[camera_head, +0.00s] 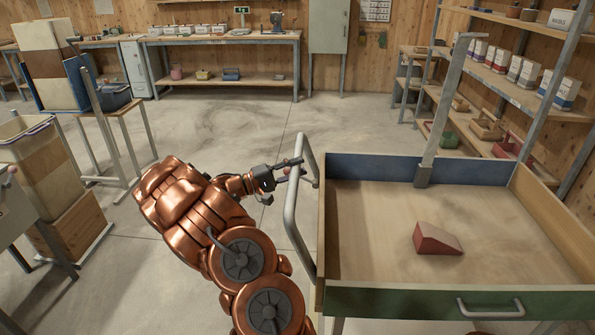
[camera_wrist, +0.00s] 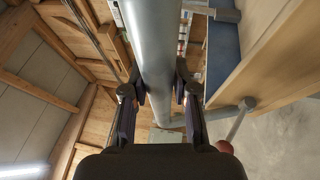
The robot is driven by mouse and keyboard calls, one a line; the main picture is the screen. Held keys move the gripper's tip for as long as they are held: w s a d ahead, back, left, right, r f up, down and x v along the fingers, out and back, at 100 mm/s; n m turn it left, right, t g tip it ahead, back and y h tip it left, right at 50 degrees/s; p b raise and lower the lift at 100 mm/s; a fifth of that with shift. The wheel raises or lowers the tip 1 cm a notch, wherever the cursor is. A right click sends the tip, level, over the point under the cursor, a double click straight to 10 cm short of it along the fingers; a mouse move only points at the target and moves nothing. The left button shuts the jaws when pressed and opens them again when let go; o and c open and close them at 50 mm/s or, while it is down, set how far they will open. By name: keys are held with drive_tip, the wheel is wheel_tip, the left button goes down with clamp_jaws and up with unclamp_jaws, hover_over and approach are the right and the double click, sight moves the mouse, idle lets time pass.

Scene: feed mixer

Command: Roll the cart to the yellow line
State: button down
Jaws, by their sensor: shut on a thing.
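The cart (camera_head: 350,232) stands at the right in the head view, a shallow wooden tray with a blue far wall and a green front with a drawer handle. A grey tubular push handle (camera_head: 291,215) runs along its left side. My gripper (camera_head: 297,168) is at the far upper part of this handle. In the wrist view the handle's tube (camera_wrist: 152,60) passes between the two fingers of my gripper (camera_wrist: 160,95), which are shut on it. The yellow line does not show in either view.
A red wedge block (camera_head: 437,239) lies in the cart's tray, and a grey post (camera_head: 445,110) rises at its far edge. Shelves (camera_head: 510,95) stand close at the right. Bins and a trestle (camera_head: 110,110) are at the left. The concrete floor (camera_head: 220,115) beyond my arm is clear up to the back bench (camera_head: 225,38).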

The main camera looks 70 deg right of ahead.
drive_tip(key=shift+s+d, duration=0.1)
drive_tip(key=shift+s, duration=0.2)
drive_tip(key=c, duration=0.9)
unclamp_jaws()
drive_tip(key=shift+s, duration=0.15)
drive_tip(key=v, duration=1.2)
drive_tip(key=shift+d, duration=0.1)
drive_tip(key=shift+r, duration=0.1)
drive_tip(key=s+a+r+t+y+p, duration=0.1)
drive_tip(key=s+a+r+t+y, duration=0.2)
drive_tip(key=a, duration=0.4)
drive_tip(key=s+a+r+y+p, duration=0.1)
drive_tip(key=s+a+r+y, duration=0.2)
drive_tip(key=s+a+r, duration=0.3)
drive_tip(key=s+a+f+n+t+y, duration=0.1)
drive_tip(key=s+a+n+t+y, duration=0.1)
drive_tip(key=a, duration=0.9)
drive_tip(key=s+a+f+n+t+y+p, duration=0.1)
drive_tip(key=s+a+f+n+t+y, duration=0.1)
drive_tip(key=a, duration=0.9)
drive_tip(key=s+a+f+n+t+y+p, duration=0.1)
drive_tip(key=s+a+n+t+y, duration=0.1)
drive_tip(key=a+t, duration=0.4)
drive_tip(key=shift+s+a+f+n+y, duration=0.15)
drive_tip(key=shift+a+n+y, duration=0.4)
drive_tip(key=shift+a, duration=0.7)
drive_tip(key=shift+s+a+f+n+y, duration=0.1)
drive_tip(key=shift+s+a+n+y, duration=0.2)
drive_tip(key=shift+a+n, duration=0.75)
